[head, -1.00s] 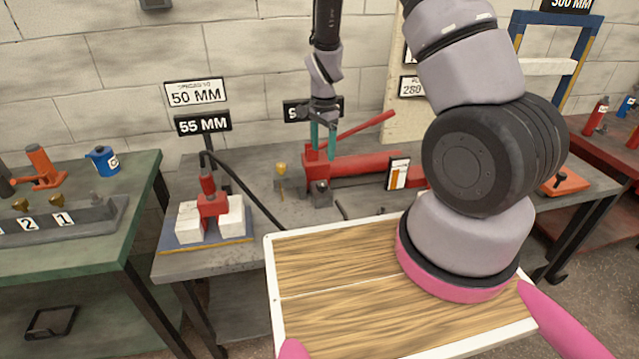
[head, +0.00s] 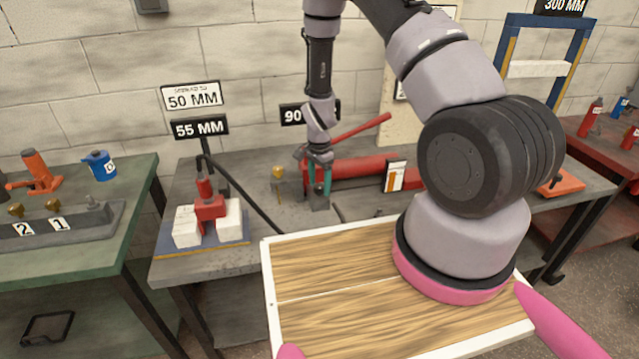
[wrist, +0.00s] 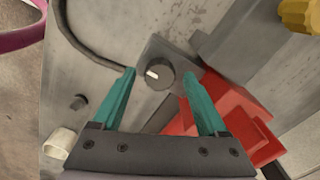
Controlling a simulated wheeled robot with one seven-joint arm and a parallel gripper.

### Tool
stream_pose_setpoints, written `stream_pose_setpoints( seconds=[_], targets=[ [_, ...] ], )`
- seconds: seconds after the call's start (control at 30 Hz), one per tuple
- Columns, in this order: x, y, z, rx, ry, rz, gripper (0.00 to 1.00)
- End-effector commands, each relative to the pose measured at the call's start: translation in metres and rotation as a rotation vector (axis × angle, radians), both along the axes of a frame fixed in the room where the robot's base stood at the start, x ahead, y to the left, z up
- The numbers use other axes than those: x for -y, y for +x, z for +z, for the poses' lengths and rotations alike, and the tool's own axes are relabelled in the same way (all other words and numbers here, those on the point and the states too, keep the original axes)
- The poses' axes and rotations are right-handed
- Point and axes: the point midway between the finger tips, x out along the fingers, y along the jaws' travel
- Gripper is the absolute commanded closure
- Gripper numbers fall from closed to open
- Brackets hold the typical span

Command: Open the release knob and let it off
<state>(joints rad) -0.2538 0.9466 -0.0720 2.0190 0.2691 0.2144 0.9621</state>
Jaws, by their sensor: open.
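The release knob (wrist: 158,74) is a dark round knob with a white mark, on a grey block in the wrist view. In the head view the knob is mostly hidden by the fingers, on the grey block (head: 319,202) at the near end of the red pump (head: 355,167). My gripper (head: 318,181) points down over that block. In the wrist view my gripper (wrist: 160,75) is open, its teal fingers to either side of the knob. I cannot tell whether they touch it.
The red pump lever (head: 355,130) slants up close behind my gripper. A black hose (head: 240,185) runs to the red cylinder (head: 208,205) between white blocks on the left. A yellow-topped fitting (head: 278,173) stands left of the gripper. A wood-topped tray (head: 268,300) is in front.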

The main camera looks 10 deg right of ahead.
Motion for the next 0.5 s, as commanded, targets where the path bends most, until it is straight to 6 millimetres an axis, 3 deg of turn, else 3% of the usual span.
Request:
stream_pose_setpoints(
  seconds=[0.13,0.17,0.3,0.37,0.5],
  targets=[
    [0.0000,0.0000,0.0002,0.000,0.000,0.000,0.24],
    [0.0000,0.0000,0.0002,0.000,0.000,0.000,0.28],
    [0.0000,-0.0001,0.0004,0.000,0.000,0.000,0.81],
    [0.0000,0.0000,0.0004,0.000,0.000,0.000,1.00],
    [0.0001,0.0000,0.0005,0.000,0.000,0.002,1.00]
  ],
)
